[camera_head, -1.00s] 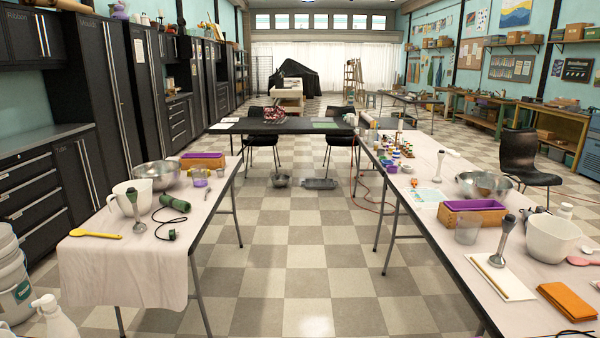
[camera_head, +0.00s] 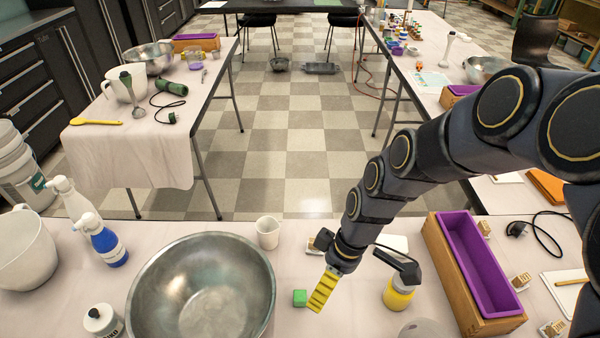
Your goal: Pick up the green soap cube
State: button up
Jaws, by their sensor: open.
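The small green soap cube (camera_head: 300,298) sits on the near table, just right of a large steel bowl and apart from it. My gripper (camera_head: 318,300) reaches in from the right and points down, close to the right side of the cube. Its yellow, dark-striped finger shows beside the cube; the other finger is not clearly seen. The gripper is open and holds nothing. I cannot tell its exact height above the table or whether it touches the cube.
Close by are the large steel bowl (camera_head: 205,292), a white cup (camera_head: 267,232), a yellow jar (camera_head: 398,294) and a wooden mould with purple lining (camera_head: 470,262). Bottles (camera_head: 103,240) and a white pitcher (camera_head: 25,250) stand at left. Bare table lies in front of the cube.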

aim_at(301, 295)
jog(key=w+f+n, duration=0.2)
jog(key=f, duration=0.2)
jog(key=w+a+f+n+y, duration=0.1)
jog(key=w+f+n, duration=0.1)
jog(key=f, duration=0.2)
jog(key=w+f+n+t, duration=0.1)
jog(key=w+f, duration=0.1)
jog(key=f, duration=0.2)
jog(key=shift+w+a+f+n+y, duration=0.2)
jog(key=shift+w+f+n+y, duration=0.1)
jog(key=shift+n, duration=0.1)
jog(key=shift+x, duration=3.95)
jog(key=shift+w, duration=0.2)
jog(key=c, duration=1.1)
